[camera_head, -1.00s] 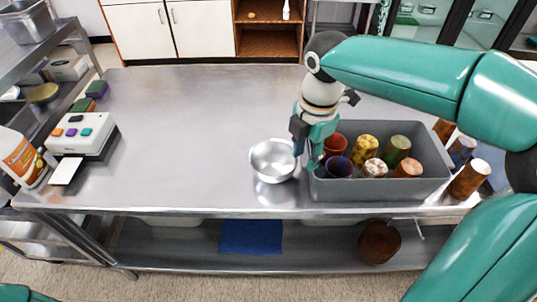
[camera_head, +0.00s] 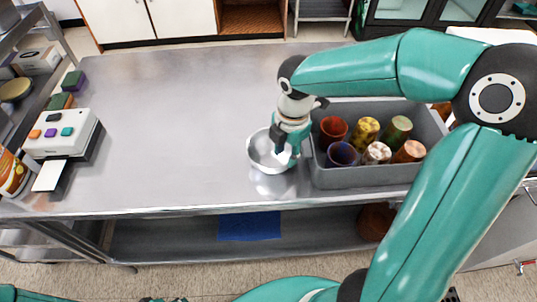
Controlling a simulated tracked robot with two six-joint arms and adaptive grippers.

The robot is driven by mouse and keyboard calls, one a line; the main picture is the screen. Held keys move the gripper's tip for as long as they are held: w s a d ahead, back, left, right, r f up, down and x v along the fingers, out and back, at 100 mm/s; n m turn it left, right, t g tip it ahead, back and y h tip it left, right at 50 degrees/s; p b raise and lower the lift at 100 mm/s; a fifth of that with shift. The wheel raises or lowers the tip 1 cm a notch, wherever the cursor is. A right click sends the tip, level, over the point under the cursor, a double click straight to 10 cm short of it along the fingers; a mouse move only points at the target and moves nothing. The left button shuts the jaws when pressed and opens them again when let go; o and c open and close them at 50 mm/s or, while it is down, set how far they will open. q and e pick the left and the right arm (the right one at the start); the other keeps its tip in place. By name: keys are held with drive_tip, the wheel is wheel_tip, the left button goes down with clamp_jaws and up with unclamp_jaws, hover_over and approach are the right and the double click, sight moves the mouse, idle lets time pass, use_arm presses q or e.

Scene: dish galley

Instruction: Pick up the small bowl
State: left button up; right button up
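The small bowl (camera_head: 259,155) is a shiny metal bowl on the steel table, left of the grey bin. My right gripper (camera_head: 285,152) points down at the bowl's right side, with its fingertips at or over the rim there. The fingers and the wrist hide part of the bowl's right side. I cannot tell whether the fingers touch the rim or how far apart they are. My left gripper is not in view.
The grey bin (camera_head: 345,178) with several coloured cups stands close on the right of the bowl. A white device with coloured buttons (camera_head: 62,133) sits at the table's left end. The table's middle and left (camera_head: 180,120) are clear.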

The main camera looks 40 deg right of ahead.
sight(287, 167)
drive_tip(key=f, duration=0.2)
drive_tip(key=d+f, duration=0.1)
drive_tip(key=f, duration=0.2)
drive_tip(key=shift+w+p, duration=0.2)
drive_tip(key=shift+p, duration=0.15)
drive_tip(key=shift+f, duration=0.55)
clamp_jaws()
